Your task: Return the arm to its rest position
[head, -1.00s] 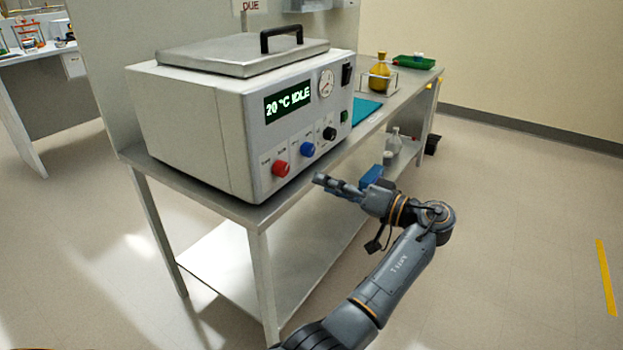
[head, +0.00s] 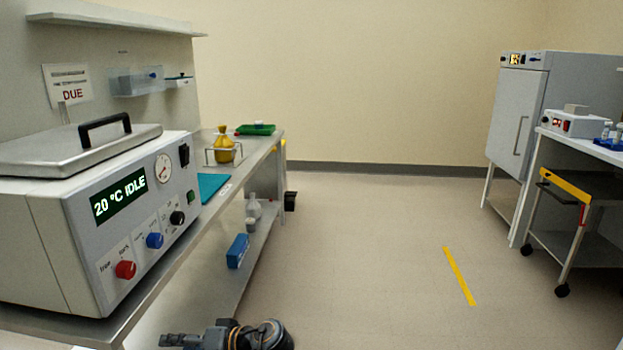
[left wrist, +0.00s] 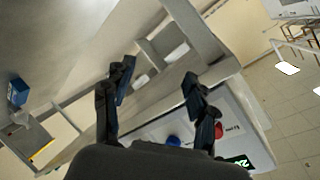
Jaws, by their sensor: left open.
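My left arm's gripper (head: 172,340) shows at the bottom edge of the head view, beside the front of the bench. Most of the arm is cut off by the picture edge. In the left wrist view the two dark fingers of the left gripper (left wrist: 158,72) stand apart with nothing between them. Beyond them are the bench and the panel of the heated box, with its red knob (left wrist: 218,130) and blue knob (left wrist: 173,141). My right gripper is in neither view.
The box with the "20 °C IDLE" display (head: 120,206) stands on the bench at left. A blue box (head: 237,251) lies on the lower shelf. The floor (head: 370,260) in the middle is clear. A cabinet (head: 515,120) and a cart (head: 570,200) stand at right.

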